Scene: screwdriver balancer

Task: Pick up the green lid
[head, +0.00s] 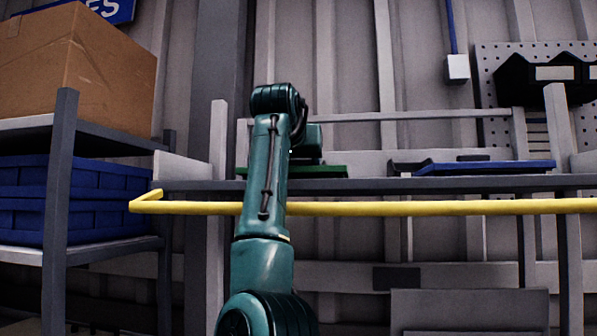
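A flat green piece, which looks like the green lid (320,171), lies on the shelf at the back in the head view. It is seen almost edge-on, and my teal arm hides part of it. This arm rises from the bottom, a little left of centre, and I take it to be my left arm. It reaches up to the shelf and bends over just above the green lid. Its fingers are hidden or too dark to make out, so I cannot tell whether they touch the lid. My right gripper is not in view.
A yellow rail (430,208) runs across in front of the grey shelf (450,184). A flat blue lid (485,167) lies on the shelf further right. At the left, a rack holds a cardboard box (75,65) and blue crates (75,195). Black bins (540,78) hang at upper right.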

